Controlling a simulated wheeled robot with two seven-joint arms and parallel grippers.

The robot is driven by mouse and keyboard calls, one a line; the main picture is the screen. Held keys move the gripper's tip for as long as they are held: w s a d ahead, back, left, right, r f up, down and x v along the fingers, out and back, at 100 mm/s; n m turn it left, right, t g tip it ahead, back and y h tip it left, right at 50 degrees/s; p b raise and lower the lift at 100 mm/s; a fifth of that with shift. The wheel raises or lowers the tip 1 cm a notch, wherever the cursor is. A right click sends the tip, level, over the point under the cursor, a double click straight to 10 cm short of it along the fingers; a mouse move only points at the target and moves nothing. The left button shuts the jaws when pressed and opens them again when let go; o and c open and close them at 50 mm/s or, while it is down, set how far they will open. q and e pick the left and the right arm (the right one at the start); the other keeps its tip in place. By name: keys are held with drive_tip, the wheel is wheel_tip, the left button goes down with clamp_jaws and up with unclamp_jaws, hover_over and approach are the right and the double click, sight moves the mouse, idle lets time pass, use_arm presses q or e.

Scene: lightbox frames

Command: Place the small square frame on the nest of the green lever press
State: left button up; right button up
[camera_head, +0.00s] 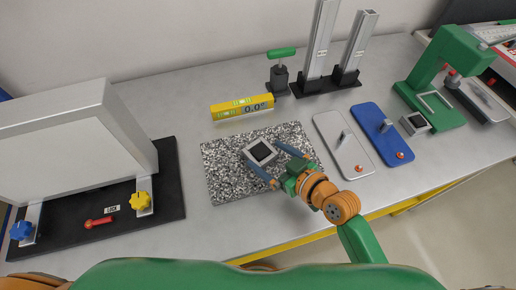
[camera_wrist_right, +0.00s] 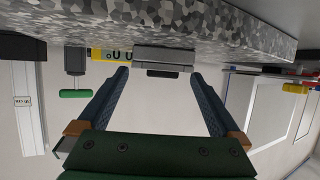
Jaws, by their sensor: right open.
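The small square frame (camera_head: 261,151), pale with a dark middle, lies on a speckled grey slab (camera_head: 222,184). My right gripper (camera_head: 262,154) is open, with one blue finger on either side of the frame; I cannot tell whether they touch it. In the right wrist view, the frame (camera_wrist_right: 165,54) shows as a grey block just beyond the open fingertips (camera_wrist_right: 160,74). The green lever press (camera_head: 452,46) stands at the far right. A small pale block with a dark top (camera_head: 414,122), seemingly its nest, sits at its base. My left gripper is out of view.
A yellow level display (camera_head: 242,107) stands behind the slab. A white plate (camera_head: 340,148) and a blue plate (camera_head: 380,136), each with a small upright block, lie between slab and press. Metal columns (camera_head: 322,40) stand behind; a large white panel fixture (camera_head: 75,150) is at left.

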sight(263, 153)
drive_tip(key=x, duration=0.4)
drive_tip(key=shift+w+a, duration=0.15)
drive_tip(key=shift+a, duration=0.05)
drive_tip(key=shift+d, duration=0.15)
drive_tip(key=c, duration=1.4)
